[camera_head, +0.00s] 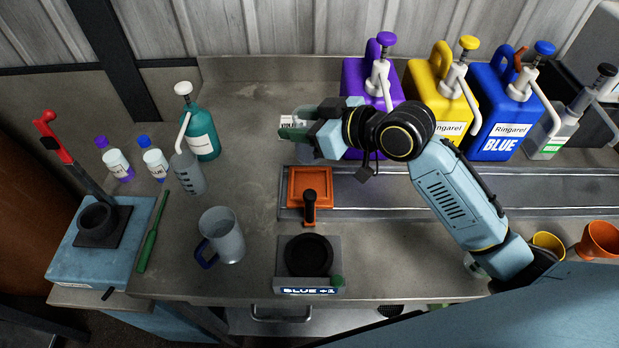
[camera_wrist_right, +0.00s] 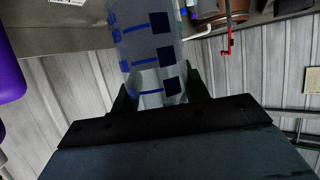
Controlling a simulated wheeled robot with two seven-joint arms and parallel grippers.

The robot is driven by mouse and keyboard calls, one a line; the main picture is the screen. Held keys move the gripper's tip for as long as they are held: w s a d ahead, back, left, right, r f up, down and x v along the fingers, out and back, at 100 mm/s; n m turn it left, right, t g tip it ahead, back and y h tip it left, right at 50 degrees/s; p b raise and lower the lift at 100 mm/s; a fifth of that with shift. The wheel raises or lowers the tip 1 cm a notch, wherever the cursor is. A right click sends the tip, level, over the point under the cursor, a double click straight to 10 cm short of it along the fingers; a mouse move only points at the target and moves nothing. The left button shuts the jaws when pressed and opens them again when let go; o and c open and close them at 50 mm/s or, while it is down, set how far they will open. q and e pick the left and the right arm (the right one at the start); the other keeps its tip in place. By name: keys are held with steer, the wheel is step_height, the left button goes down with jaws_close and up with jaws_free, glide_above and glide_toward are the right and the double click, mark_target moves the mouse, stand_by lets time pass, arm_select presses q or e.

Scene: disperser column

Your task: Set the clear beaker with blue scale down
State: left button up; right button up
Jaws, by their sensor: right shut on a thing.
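The clear beaker with blue scale (camera_wrist_right: 148,45) is between the fingers of my right gripper (camera_wrist_right: 158,98) in the right wrist view, its blue marks and bars facing that camera. In the head view my right gripper (camera_head: 300,132) reaches in from the right and is shut on the beaker, in front of the purple container. The beaker is mostly hidden there by the gripper, and I cannot tell its height above the bench. My left gripper does not show.
An orange tray (camera_head: 294,190) sits on a metal rail (camera_head: 400,192). A dark round pad on a "BLUE +1" stand (camera_head: 307,290) is at the front. A handled jug (camera_head: 222,240), a grey beaker (camera_head: 190,176) and a teal pump bottle (camera_head: 201,130) stand left. Purple (camera_head: 356,80), yellow (camera_head: 424,75) and blue (camera_head: 490,100) dispensers line the back.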

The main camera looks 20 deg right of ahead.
step_height(320, 180, down, 10)
steer(key=shift+w+r+b, duration=0.1)
steer(key=shift+b, duration=0.45)
steer(key=o, duration=1.1)
steer(key=shift+c, duration=0.2)
steer(key=shift+d+r, duration=0.1)
steer(key=shift+d, duration=0.1)
steer(key=v, duration=1.1)
steer(key=shift+s+d, duration=0.25)
steer(key=shift+r, duration=0.1)
